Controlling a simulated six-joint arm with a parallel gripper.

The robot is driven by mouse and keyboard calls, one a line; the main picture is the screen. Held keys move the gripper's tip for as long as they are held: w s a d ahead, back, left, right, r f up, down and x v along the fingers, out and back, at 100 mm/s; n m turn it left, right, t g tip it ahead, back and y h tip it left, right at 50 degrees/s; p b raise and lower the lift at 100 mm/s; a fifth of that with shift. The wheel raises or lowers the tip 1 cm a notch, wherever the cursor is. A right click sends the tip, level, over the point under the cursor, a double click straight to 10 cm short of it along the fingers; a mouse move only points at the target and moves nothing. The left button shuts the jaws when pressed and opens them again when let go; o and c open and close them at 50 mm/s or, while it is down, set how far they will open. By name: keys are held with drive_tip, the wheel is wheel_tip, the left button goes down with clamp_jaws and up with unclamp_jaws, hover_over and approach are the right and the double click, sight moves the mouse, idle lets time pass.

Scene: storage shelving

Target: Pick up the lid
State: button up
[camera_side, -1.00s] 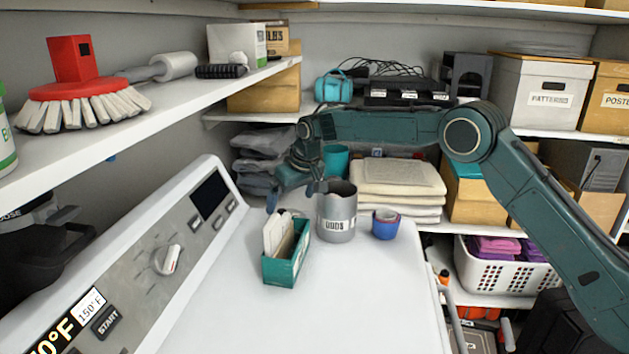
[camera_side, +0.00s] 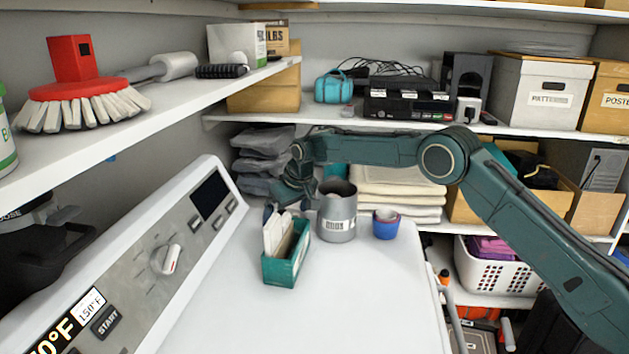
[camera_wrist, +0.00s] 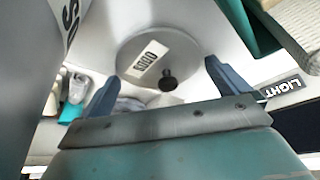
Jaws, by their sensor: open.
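The lid (camera_wrist: 163,52) is a round grey disc with a black knob and a white label. In the wrist view it lies flat on the white machine top, between and just beyond my fingertips. My gripper (camera_wrist: 163,88) is open with nothing between its fingers. In the side view my gripper (camera_side: 287,206) is low over the back of the machine top, behind the teal box and left of the grey canister. The lid cannot be made out there. The open grey canister (camera_side: 337,216) stands upright, close to my gripper; its wall also fills the left of the wrist view (camera_wrist: 28,80).
The teal box (camera_side: 287,267) with cards stands in front of my gripper. A blue cup (camera_side: 385,226) stands right of the canister. The control panel (camera_side: 150,255) rises at left, and folded towels (camera_side: 400,195) lie behind. The front machine top (camera_side: 330,310) is clear.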

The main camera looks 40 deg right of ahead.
drive_tip(key=shift+c, duration=0.4)
drive_tip(key=c, duration=0.7)
drive_tip(key=shift+o, duration=0.2)
wheel_tip(320, 180, up, 10)
idle(0.3)
drive_tip(key=shift+r, duration=0.1)
idle(0.5)
drive_tip(key=s+d+r, duration=0.1)
drive_tip(key=s+d, duration=0.1)
drive_tip(key=s, duration=0.1)
drive_tip(key=s+d+r, duration=0.2)
drive_tip(key=s, duration=0.1)
drive_tip(key=s+d+r, duration=0.1)
drive_tip(key=s+d, duration=0.1)
drive_tip(key=s, duration=0.2)
drive_tip(key=shift+d+r, duration=0.3)
drive_tip(key=shift+d, duration=0.05)
drive_tip(key=shift+s+d, duration=0.2)
drive_tip(key=shift+s, duration=0.35)
